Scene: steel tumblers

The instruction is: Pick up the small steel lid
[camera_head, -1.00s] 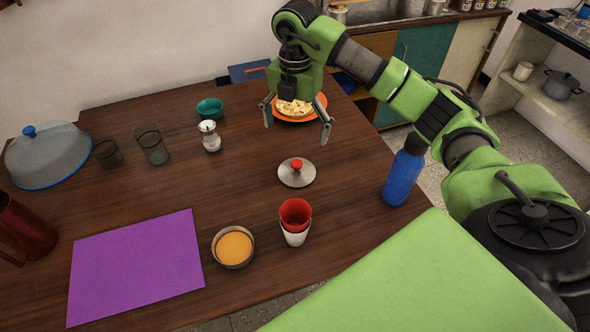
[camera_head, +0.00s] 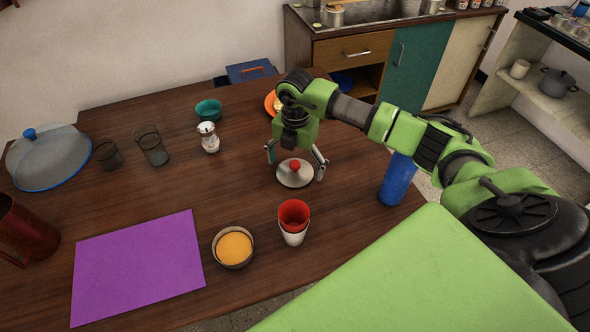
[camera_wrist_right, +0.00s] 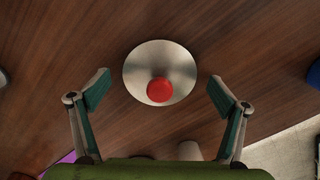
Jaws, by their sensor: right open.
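The small steel lid (camera_head: 294,178) is a round silver disc with a red knob, lying flat on the wooden table. My right gripper (camera_head: 297,170) is open and empty, just above the lid, with one finger on each side of it in the head view. In the right wrist view the lid (camera_wrist_right: 160,72) shows between and a little beyond the spread fingertips of the gripper (camera_wrist_right: 162,92). Its red knob (camera_wrist_right: 160,90) lies roughly midway between them. I see no contact. My left gripper is not in view.
Red and white stacked cups (camera_head: 294,222) and a bowl of orange contents (camera_head: 234,248) stand in front of the lid. A blue bottle (camera_head: 397,180) stands to the right. An orange plate (camera_head: 270,104) is behind my arm.

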